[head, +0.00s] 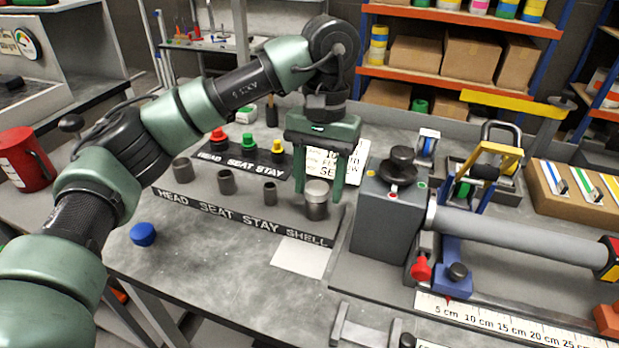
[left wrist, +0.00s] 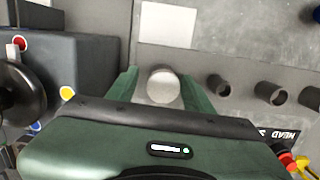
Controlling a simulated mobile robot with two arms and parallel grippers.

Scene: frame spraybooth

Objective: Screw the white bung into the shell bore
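The white bung (head: 317,186) is a pale round cap on top of the dark shell bore (head: 316,208), the rightmost tube in the row behind the SHELL label. It looks upright; how deep it sits cannot be told. My left gripper (head: 318,191) points down over it, one finger on each side. In the left wrist view the bung (left wrist: 163,85) lies between the two fingers, with gaps on both sides, so the gripper is open and not touching it. The bore below is mostly hidden there. My right gripper is not in view.
Red, green and yellow bungs (head: 249,143) stand behind on a labelled strip. A blue bung (head: 143,234) lies at front left. A grey block (head: 384,222) with a black knob stands close on the right.

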